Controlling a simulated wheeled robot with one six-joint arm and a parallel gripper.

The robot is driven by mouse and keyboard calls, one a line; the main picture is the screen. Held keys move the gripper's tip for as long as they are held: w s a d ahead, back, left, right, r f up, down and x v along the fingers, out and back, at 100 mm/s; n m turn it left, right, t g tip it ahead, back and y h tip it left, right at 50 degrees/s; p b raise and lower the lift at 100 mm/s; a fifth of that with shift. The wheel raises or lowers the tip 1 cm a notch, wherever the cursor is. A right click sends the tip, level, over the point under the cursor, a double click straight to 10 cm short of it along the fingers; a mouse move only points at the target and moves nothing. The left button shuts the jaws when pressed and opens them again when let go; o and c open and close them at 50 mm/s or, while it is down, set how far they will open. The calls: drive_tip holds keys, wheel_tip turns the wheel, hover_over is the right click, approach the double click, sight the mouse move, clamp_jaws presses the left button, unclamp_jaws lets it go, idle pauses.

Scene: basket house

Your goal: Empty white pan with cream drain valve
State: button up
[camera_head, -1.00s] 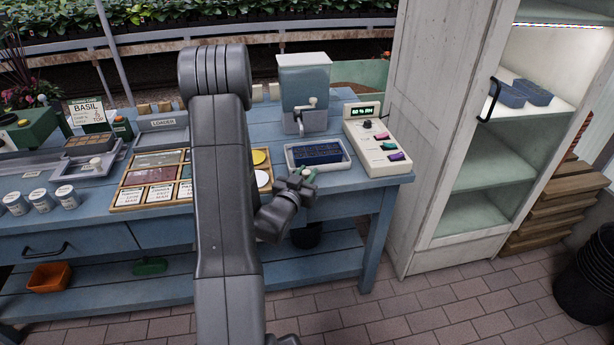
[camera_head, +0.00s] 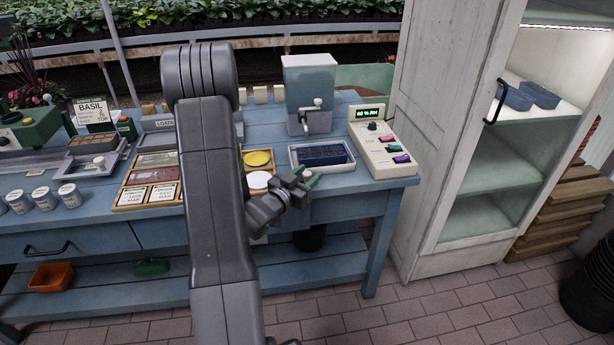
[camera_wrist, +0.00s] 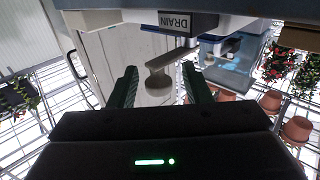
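The white pan (camera_head: 347,165) is a shallow rectangular tray near the right end of the blue bench, with a dark blue cell tray lying in it. My gripper (camera_head: 309,175) is at the bench's front edge, just in front of the pan. In the wrist view my gripper (camera_wrist: 160,85) has its two green fingers apart. The cream drain valve (camera_wrist: 158,84), a lever with a rounded end, shows between the fingers, with visible gaps on both sides. A dark DRAIN label (camera_wrist: 176,20) is above it. The valve is hidden in the head view. Water in the pan cannot be made out.
A dispenser with a blue tank (camera_head: 308,85) stands behind the pan. A cream control box (camera_head: 382,150) with coloured switches is to its right. A round white disc (camera_head: 259,180) and a yellow one lie left of it. A white cabinet (camera_head: 435,130) stands beyond the bench.

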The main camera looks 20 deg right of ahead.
drive_tip(key=b+v, duration=0.1)
drive_tip(key=v, duration=1.3)
drive_tip(key=shift+b, duration=0.35)
drive_tip(key=shift+w+d+f, duration=0.1)
drive_tip(key=p+x, duration=0.1)
drive_tip(key=x, duration=1.2)
drive_tip(key=shift+d+p, duration=0.25)
drive_tip(key=shift+p, duration=0.15)
drive_tip(key=shift+w+d, duration=0.1)
drive_tip(key=shift+d, duration=0.1)
